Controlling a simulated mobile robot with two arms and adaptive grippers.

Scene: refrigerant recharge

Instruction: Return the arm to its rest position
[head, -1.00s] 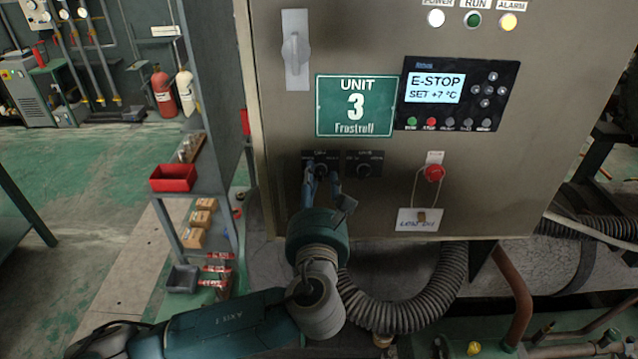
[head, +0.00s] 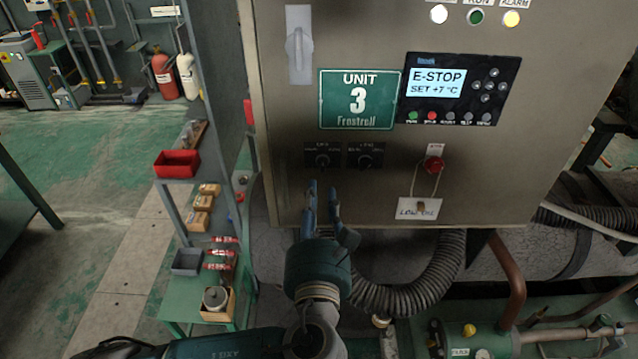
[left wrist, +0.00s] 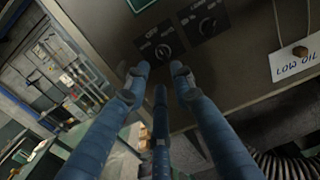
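My left gripper (head: 322,188) is in front of the lower part of the grey unit 3 cabinet (head: 290,130), below two black rotary knobs. Its blue fingers are spread apart with nothing between them. The left knob (head: 322,160) is just above the fingertips and clear of them. The right knob (head: 365,160) sits beside it. In the left wrist view the fingers (left wrist: 160,78) are open below the left knob (left wrist: 163,51), and the right knob (left wrist: 207,26) is farther up. My right gripper is in neither view.
The display (head: 458,90) reads E-STOP, SET +7 °C. A ribbed hose (head: 440,275) runs below the cabinet. A shelf with a red bin (head: 177,164) stands left. Open floor lies farther left.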

